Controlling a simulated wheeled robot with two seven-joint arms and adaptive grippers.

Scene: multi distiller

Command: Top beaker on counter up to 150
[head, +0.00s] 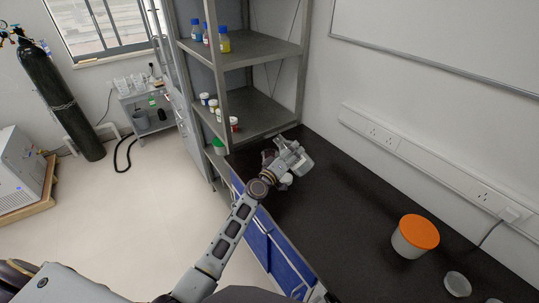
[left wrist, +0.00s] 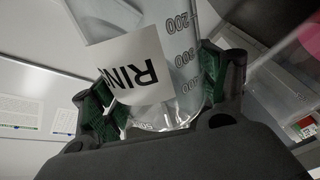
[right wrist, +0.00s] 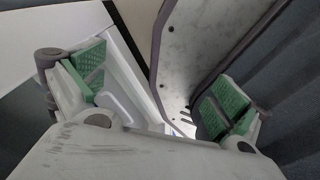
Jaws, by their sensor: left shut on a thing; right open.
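My left gripper (head: 288,163) is shut on a clear beaker (left wrist: 178,60) near the far left end of the black counter. A small clear round vessel (head: 457,284) stands on the counter (head: 350,215) near the lower right of the head view. My right gripper (right wrist: 165,100) is open, with nothing held between its fingers; it is out of the head view.
A white tub with an orange lid (head: 415,237) stands on the right part of the counter. A grey shelf (head: 255,110) with small bottles stands beyond the counter's far end. A socket rail (head: 430,160) runs along the wall. The counter's middle is clear.

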